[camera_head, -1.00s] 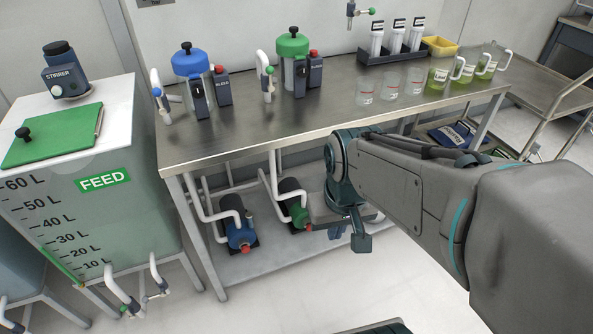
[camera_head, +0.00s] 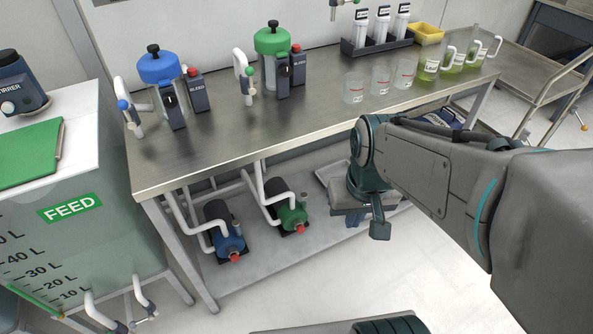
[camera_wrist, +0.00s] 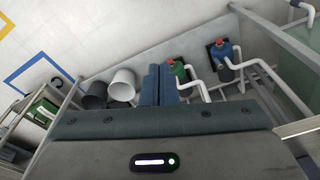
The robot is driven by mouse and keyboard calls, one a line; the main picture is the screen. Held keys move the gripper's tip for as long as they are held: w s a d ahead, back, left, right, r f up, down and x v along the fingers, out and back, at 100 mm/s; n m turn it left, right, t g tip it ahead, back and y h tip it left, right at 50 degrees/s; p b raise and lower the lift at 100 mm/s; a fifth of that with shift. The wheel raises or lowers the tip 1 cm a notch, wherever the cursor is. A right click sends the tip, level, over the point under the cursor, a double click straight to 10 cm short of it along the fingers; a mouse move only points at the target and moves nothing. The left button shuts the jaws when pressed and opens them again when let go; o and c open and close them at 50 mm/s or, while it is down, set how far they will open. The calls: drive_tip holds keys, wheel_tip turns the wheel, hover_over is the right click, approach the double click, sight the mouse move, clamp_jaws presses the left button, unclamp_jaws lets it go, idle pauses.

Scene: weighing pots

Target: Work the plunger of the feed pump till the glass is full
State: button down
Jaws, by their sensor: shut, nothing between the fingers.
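My gripper (camera_wrist: 158,84) shows in the wrist view with its two dark fingers together and nothing between them. I cannot tell which is the feed pump. Three empty-looking glasses (camera_head: 380,81) with red marks stand on the bench.
A tank labelled FEED (camera_head: 70,208) stands at left. The steel bench (camera_head: 215,150) holds blue-lidded (camera_head: 158,68) and green-lidded (camera_head: 272,42) vessels with white spouts, and jugs of green liquid (camera_head: 428,66). Dark (camera_wrist: 94,95) and white (camera_wrist: 122,86) bins lie near the fingers in the wrist view.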

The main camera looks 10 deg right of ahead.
drive_tip(key=w+a+f+m+y+b, duration=0.2)
drive_tip(key=w+f+m+y+b, duration=0.25)
drive_tip(key=f, duration=0.55)
drive_tip(key=w+a+f+m+y+b, duration=0.3)
drive_tip(key=w+f+y, duration=0.25)
drive_tip(key=f, duration=0.55)
drive_tip(key=w+a+f+m+y+b, duration=0.2)
drive_tip(key=w+f+m+y+b, duration=0.3)
drive_tip(key=f, duration=0.5)
drive_tip(key=w+d+f+m+t+h+b, duration=0.2)
drive_tip(key=f+m+t, duration=0.3)
drive_tip(key=f, duration=0.6)
drive_tip(key=w+d+f+m+t+h+b, duration=0.2)
drive_tip(key=d+f+m+t+h, duration=0.2)
drive_tip(key=f+m, duration=0.4)
drive_tip(key=w+d+f+m+t+h+b, duration=0.2)
drive_tip(key=f+m+t, duration=0.4)
drive_tip(key=f, duration=0.8)
drive_tip(key=shift+w+d+t+h, duration=0.3)
drive_tip(key=shift+w+d+h, duration=0.1)
drive_tip(key=shift+d+h, duration=0.15)
